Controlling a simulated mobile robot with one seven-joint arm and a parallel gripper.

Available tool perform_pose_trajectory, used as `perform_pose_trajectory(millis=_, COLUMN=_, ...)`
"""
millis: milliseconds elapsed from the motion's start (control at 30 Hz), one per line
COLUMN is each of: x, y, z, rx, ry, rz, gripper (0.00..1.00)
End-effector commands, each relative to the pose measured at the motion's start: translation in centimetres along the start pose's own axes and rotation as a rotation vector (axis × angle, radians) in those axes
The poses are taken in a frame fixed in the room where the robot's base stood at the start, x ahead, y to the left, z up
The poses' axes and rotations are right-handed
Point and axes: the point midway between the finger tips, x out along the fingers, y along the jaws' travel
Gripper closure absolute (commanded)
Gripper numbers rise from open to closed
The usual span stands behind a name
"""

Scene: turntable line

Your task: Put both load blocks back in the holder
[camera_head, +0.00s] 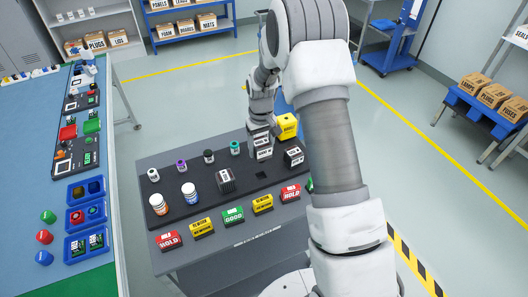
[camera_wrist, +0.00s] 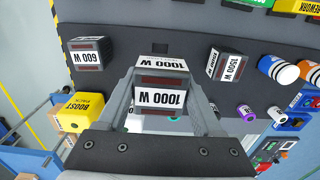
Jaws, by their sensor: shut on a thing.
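My gripper (camera_head: 260,135) is above the dark panel on the grey cart. In the wrist view its fingers (camera_wrist: 163,105) are shut on both sides of a grey block labelled 1000 W (camera_wrist: 160,97). This block also shows in the head view (camera_head: 264,153). A similar 600 W block (camera_head: 294,157) stands to the right, and it shows at left in the wrist view (camera_wrist: 91,52). A 1500 W block (camera_head: 225,180) stands to the left and is tilted in the wrist view (camera_wrist: 228,68). A dark square opening (camera_head: 261,175) lies between them. I cannot tell whether either standing block is seated.
A yellow box (camera_head: 287,126) stands behind the gripper. Small vials (camera_head: 181,166) and white bottles (camera_head: 189,193) stand at left. Coloured label blocks (camera_head: 233,215) line the front edge. A blue bench (camera_head: 30,150) with trays is farther left.

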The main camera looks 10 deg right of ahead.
Motion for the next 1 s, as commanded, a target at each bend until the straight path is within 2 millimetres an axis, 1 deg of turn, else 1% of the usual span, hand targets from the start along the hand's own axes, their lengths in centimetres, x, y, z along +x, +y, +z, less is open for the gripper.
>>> perform_pose_trajectory(millis=100, x=0.1, y=0.1, z=-0.5, rx=-0.008, ry=0.002, rz=0.001, gripper=1.00)
perform_pose_trajectory(millis=367, x=1.4, y=0.1, z=-0.5, rx=-0.009, ry=0.001, rz=0.001, gripper=1.00)
perform_pose_trajectory(millis=900, x=6.5, y=0.1, z=-0.5, rx=-0.009, ry=0.002, rz=0.001, gripper=1.00)
perform_pose_trajectory(millis=1000, x=7.2, y=0.1, z=-0.5, rx=-0.009, ry=0.002, rz=0.001, gripper=1.00)
